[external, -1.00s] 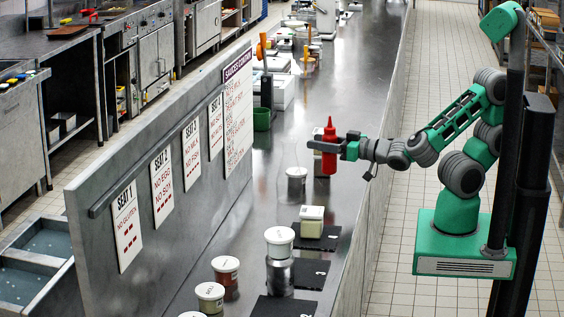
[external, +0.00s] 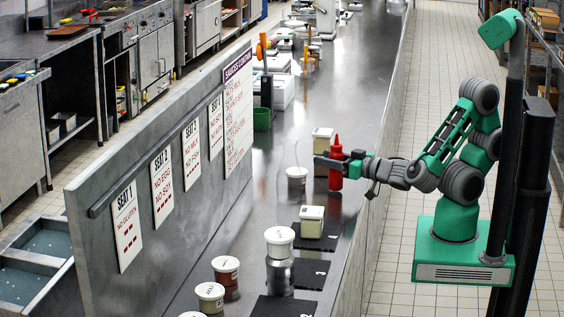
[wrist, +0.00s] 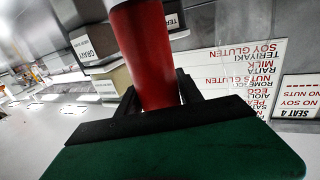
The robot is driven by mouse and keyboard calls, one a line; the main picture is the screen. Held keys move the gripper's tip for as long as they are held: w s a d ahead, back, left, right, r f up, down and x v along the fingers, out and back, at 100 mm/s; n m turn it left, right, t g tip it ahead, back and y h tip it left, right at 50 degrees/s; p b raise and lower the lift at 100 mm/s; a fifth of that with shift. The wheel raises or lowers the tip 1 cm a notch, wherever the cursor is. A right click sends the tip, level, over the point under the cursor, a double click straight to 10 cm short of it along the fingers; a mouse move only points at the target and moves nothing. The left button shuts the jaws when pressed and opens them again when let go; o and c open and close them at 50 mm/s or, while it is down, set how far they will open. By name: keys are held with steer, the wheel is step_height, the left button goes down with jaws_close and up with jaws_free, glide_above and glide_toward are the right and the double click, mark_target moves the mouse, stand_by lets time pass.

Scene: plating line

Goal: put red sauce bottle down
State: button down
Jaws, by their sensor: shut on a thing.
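The red sauce bottle (external: 336,165) is upright in the external view, over the right part of the steel counter. My gripper (external: 336,164) is shut around its body from the right. In the wrist view the bottle (wrist: 150,55) stands between the two fingers of my gripper (wrist: 155,95), its top cut off by the frame. I cannot tell whether its base touches the counter or hangs just above it.
The steel counter (external: 345,70) runs away from the camera. A square container (external: 322,139) stands just behind the bottle, and another (external: 312,221) stands on a dark mat in front. A clear bottle and a white-lidded tub (external: 297,178) are to the left. A sign wall (external: 180,160) borders the counter.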

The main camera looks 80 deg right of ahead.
mark_target(340, 190)
steer(key=shift+f, duration=0.25)
steer(key=shift+f, duration=0.25)
steer(key=c, duration=0.8)
jaws_free()
steer(key=shift+r, duration=0.1)
steer(key=shift+o, duration=0.2)
steer(key=shift+s+a, duration=0.25)
steer(key=shift+s, duration=0.05)
steer(key=v, duration=0.4)
steer(key=shift+b, duration=0.35)
steer(key=shift+s+d, duration=0.1)
steer(key=shift+s, duration=0.1)
steer(key=shift+c, duration=0.7)
